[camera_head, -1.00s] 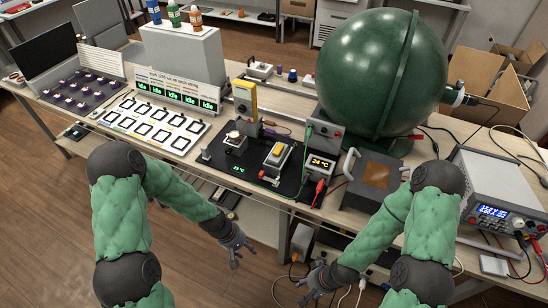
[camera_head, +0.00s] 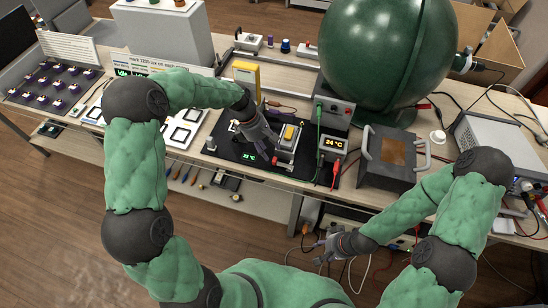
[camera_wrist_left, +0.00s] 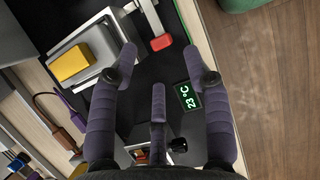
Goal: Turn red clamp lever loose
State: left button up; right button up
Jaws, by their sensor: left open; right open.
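The red clamp lever (camera_wrist_left: 160,42) shows at the top of the left wrist view as a red grip on a metal bar. It lies beside the metal block with a yellow pad (camera_wrist_left: 72,62), which also shows in the head view (camera_head: 289,134). My left gripper (camera_head: 270,150) is over the black mat (camera_head: 225,143), left of that block. In the left wrist view its open purple fingers (camera_wrist_left: 158,75) point toward the lever, with no visible contact. My right gripper (camera_head: 322,250) is open and empty in front of the bench.
Further right is a grey box with handles (camera_head: 390,155). A large green sphere (camera_head: 375,50) stands behind. A small 23 °C display (camera_wrist_left: 188,96) lies near my left fingers.

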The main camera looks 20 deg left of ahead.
aim_at(274, 159)
pick_arm(q)
jog(key=b+x, duration=0.1)
jog(key=x, duration=0.4)
jog(key=shift+d+f, duration=0.1)
jog(key=shift+f, duration=0.25)
grip_shut()
